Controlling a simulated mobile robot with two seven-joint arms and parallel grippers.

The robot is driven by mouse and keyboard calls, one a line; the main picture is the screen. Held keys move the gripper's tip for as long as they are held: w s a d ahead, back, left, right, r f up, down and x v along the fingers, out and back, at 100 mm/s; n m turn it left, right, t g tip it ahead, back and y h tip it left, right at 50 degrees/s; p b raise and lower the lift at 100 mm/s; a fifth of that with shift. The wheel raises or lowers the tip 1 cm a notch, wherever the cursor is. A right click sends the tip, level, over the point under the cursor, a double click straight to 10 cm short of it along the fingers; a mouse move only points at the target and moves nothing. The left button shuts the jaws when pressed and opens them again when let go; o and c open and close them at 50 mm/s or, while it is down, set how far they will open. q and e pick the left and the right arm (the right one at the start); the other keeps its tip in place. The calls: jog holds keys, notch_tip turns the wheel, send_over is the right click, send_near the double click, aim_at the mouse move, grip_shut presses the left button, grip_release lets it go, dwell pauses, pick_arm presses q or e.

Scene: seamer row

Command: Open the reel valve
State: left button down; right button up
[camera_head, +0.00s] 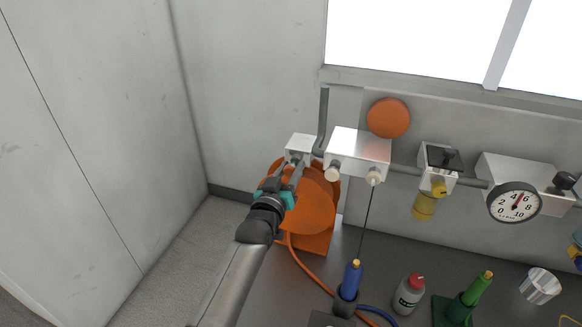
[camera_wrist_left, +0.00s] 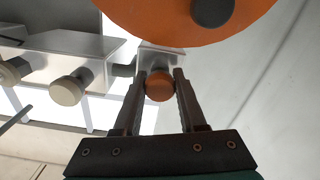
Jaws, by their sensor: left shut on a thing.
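The orange hose reel (camera_head: 308,204) stands by the wall, partly hidden behind my left gripper (camera_head: 294,172). A small metal valve block (camera_head: 299,143) sits just above the reel. In the left wrist view, a round orange-brown valve knob (camera_wrist_left: 159,86) on that block (camera_wrist_left: 160,59) lies between the two fingers of my left gripper (camera_wrist_left: 160,80). The fingers are shut on the knob. The reel's orange disc (camera_wrist_left: 150,18) is at the top of that view. My right gripper is in neither view.
A larger white block (camera_head: 357,149) with two pale knobs is right of the valve. A yellow-bowled unit (camera_head: 424,205) and a pressure gauge (camera_head: 514,202) follow along the wall. A blue tool (camera_head: 351,280), a red-capped bottle (camera_head: 409,294) and a green tool (camera_head: 470,297) stand on the dark bench.

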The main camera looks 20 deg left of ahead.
pick_arm(q)
jog(key=shift+c, duration=2.3)
grip_release()
jog(key=shift+w, duration=0.1)
jog(key=s, duration=1.5)
jog(key=shift+s+a, duration=0.15)
jog(key=shift+a, duration=0.15)
